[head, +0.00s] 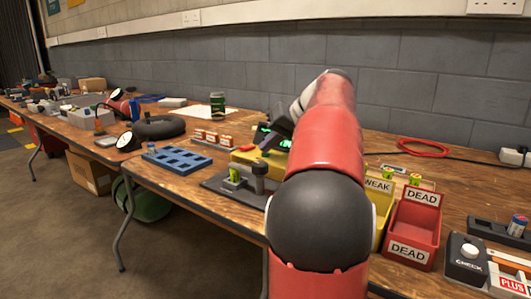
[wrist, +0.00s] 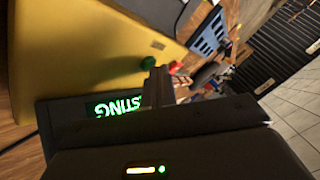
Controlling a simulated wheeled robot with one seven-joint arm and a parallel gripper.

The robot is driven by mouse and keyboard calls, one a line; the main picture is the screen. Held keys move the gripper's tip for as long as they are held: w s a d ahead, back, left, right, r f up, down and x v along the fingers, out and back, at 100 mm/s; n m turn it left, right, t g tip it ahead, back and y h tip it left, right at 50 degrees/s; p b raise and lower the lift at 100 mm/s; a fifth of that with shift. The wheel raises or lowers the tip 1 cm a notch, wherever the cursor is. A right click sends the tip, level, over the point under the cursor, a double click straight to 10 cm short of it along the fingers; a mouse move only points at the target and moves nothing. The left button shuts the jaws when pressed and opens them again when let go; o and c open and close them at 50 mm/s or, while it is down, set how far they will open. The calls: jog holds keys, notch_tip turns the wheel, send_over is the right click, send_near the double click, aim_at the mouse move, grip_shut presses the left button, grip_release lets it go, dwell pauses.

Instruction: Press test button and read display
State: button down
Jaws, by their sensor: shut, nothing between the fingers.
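The yellow tester (head: 243,157) stands on the near table, largely hidden behind my red arm in the head view. In the wrist view its yellow body (wrist: 75,45) fills the upper left, with a green button (wrist: 149,62). Its dark display (wrist: 118,106) is lit with green letters; "STING" is readable and appears upside down. My gripper hides part of the display. My gripper (wrist: 153,74) is shut and empty, its fingertips right at the green button; I cannot tell whether they touch it. The gripper also shows in the head view (head: 281,124), partly behind my arm.
A grey fixture (head: 215,184) with an upright post stands just in front of the tester. A blue tray (head: 176,160) lies to the left. A yellow WEAK bin (head: 388,197), red DEAD bin (head: 413,225) and black CHECK box (head: 466,259) stand to the right.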

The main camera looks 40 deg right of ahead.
aim_at(269, 157)
jog(key=shift+r, duration=0.1)
jog(key=shift+r+p, duration=0.75)
jog(key=shift+p, duration=0.1)
notch_tip(269, 157, up, 5)
jog(key=p, duration=0.5)
dwell(0.5)
